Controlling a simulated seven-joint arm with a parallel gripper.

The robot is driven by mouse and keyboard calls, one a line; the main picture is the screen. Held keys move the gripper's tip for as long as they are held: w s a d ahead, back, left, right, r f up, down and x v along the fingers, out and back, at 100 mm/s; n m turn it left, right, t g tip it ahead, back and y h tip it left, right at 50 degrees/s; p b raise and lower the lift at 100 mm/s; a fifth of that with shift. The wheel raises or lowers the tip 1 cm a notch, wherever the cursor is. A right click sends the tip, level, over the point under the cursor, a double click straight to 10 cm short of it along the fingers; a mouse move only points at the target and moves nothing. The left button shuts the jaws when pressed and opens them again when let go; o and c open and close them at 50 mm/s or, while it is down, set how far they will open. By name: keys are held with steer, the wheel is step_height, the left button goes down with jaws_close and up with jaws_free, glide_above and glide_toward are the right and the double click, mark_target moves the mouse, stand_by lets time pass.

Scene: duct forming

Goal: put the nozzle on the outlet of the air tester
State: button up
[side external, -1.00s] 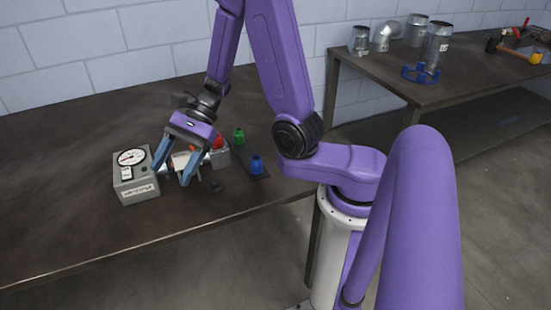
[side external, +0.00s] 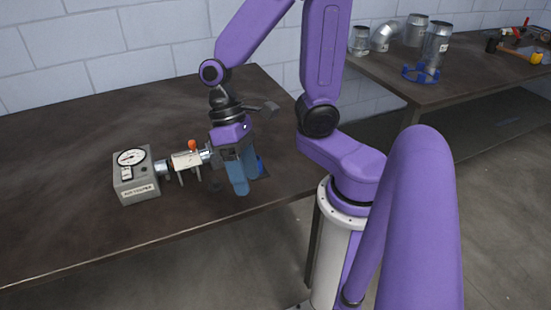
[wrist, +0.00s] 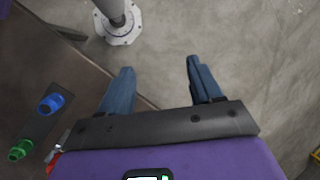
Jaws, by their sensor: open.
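The air tester (side external: 136,176) is a grey box with a round dial at the left of the near table. A metal cylinder (side external: 162,167) sits against its right side, in line with a pale body (side external: 186,160) with an orange-red knob (side external: 192,146) on top. I cannot tell for sure which piece is the nozzle or whether these parts are joined. My gripper (side external: 243,184) is open and empty, to the right of them. In the wrist view my gripper (wrist: 159,67) has wide-apart fingers with only floor between them.
A blue fitting (wrist: 50,103) and a green fitting (wrist: 20,150) sit on a dark strip. The blue fitting is partly hidden behind my fingers in the side view (side external: 262,167). A second table (side external: 450,88) holds metal ducts and tools. The near table's left is clear.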

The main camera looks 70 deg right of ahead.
steer(key=s+d+r+n+t+h, duration=0.2)
steer(key=s+d+n+t, duration=0.1)
steer(key=n, duration=0.7)
steer(key=shift+s+r+t, duration=0.2)
steer(key=shift+s+t, duration=0.4)
steer(key=shift+s, duration=0.5)
